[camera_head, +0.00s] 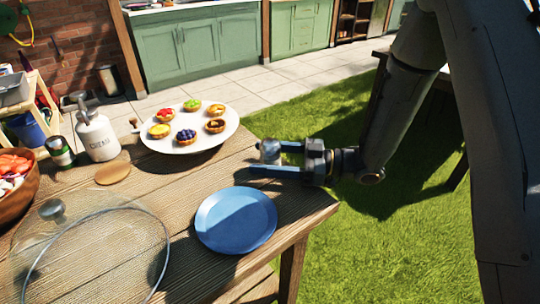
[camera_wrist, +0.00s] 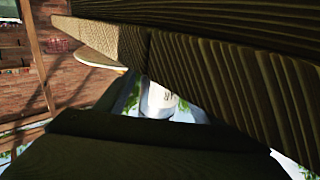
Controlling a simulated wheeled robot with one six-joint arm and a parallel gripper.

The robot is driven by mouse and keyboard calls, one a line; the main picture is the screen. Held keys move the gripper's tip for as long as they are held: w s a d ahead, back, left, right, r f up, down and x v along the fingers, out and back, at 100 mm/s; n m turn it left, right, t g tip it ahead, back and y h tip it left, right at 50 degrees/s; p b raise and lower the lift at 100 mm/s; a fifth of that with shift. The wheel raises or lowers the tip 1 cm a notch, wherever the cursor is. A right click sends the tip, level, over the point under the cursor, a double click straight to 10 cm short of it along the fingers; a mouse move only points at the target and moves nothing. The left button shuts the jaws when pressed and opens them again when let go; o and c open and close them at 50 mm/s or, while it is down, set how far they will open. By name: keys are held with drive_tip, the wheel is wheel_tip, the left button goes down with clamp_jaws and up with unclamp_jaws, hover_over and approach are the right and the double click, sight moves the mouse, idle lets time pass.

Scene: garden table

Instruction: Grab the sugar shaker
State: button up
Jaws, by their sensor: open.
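A small clear shaker with a greyish body (camera_head: 270,151), which looks like the sugar shaker, stands at the table's right edge. My gripper (camera_head: 268,157) reaches in from the right with its jaws apart. One finger lies on the far side of the shaker and the other on the near side. The shaker sits at the fingertips; I cannot tell whether either finger touches it.
A blue plate (camera_head: 236,220) lies in front of my gripper, and a white platter of tarts (camera_head: 188,149) stands behind left. A white bottle (camera_head: 97,138), a can (camera_head: 60,151), a wooden bowl (camera_head: 20,205) and a glass lid (camera_head: 95,262) are further left. Grass lies right of the table.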

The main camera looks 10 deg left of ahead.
drive_tip(key=shift+s+a, duration=0.1)
drive_tip(key=shift+a, duration=1.3)
drive_tip(key=c, duration=1.2)
